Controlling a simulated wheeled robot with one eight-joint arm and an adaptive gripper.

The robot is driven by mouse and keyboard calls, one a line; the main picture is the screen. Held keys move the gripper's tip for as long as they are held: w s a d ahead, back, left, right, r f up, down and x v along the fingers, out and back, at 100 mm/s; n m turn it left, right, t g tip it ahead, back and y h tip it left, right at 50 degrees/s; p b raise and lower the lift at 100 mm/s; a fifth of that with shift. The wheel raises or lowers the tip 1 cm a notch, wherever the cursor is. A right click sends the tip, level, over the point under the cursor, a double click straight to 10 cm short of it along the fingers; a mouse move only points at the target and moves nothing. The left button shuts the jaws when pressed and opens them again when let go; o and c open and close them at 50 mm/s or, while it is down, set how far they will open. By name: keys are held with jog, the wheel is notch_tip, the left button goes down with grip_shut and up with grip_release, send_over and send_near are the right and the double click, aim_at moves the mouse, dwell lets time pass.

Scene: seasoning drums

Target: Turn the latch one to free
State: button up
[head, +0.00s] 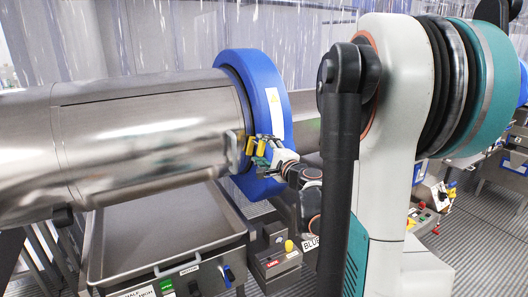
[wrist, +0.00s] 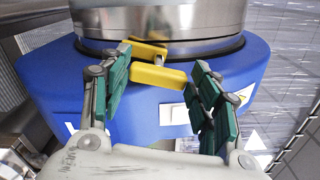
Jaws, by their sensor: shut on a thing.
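The yellow latch (wrist: 160,76) stands out between the blue ring (wrist: 90,60) and the steel drum (wrist: 160,18) in the wrist view. It has a bent bar shape. My gripper (wrist: 160,62) has its green-padded fingers on either side of the latch and is shut on it; the exact contact on the right finger is unclear. In the head view my gripper (head: 272,152) is at the drum's end, by the yellow latch (head: 262,146). My fingers hide part of the latch there. The steel drum (head: 140,130) lies level, its end inside the blue ring (head: 277,100).
A steel tray (head: 160,225) stands below the drum. A control panel with buttons (head: 185,280) is at its front edge. A grey box with a yellow knob (head: 275,262) sits right of it. Clear strip curtains hang behind.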

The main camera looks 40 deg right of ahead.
dwell(0.3)
jog(key=o, duration=1)
jog(key=shift+o, duration=0.2)
jog(key=shift+s, duration=0.1)
jog(key=v, duration=1.2)
